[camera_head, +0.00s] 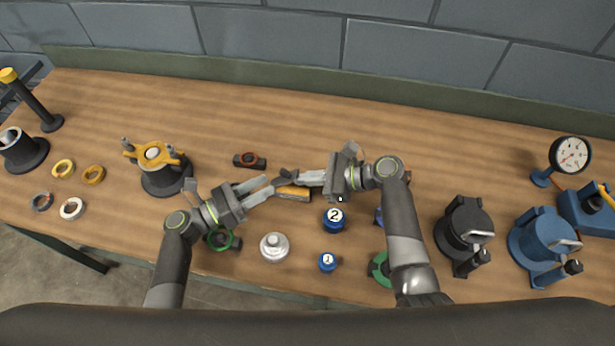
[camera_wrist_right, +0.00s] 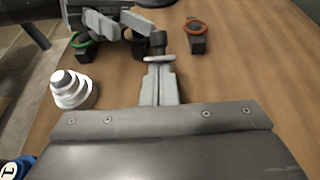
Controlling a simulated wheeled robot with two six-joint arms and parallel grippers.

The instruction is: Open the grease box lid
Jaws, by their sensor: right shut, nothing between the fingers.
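A small tan box (camera_head: 294,192), which I take for the grease box, sits mid-table, partly hidden under my grippers. A small dark piece (camera_head: 285,175) is at its upper left; I cannot tell whether it is part of the lid. My right gripper (camera_head: 299,177) reaches in from the right above the box, shut and empty. In the right wrist view its fingers (camera_wrist_right: 160,85) end at a pale ring and a dark knob (camera_wrist_right: 157,40). My left gripper (camera_head: 271,185) comes from the left, its fingers apart, close to the box's left side. The lid's state is unclear.
A black block with a red ring (camera_head: 250,160) lies behind. In front are a silver stepped part (camera_head: 274,247), blue weights "2" (camera_head: 333,220) and "1" (camera_head: 327,262), and a green ring part (camera_head: 222,240). Dark (camera_head: 465,232) and blue (camera_head: 543,240) casings stand right. The table's back is clear.

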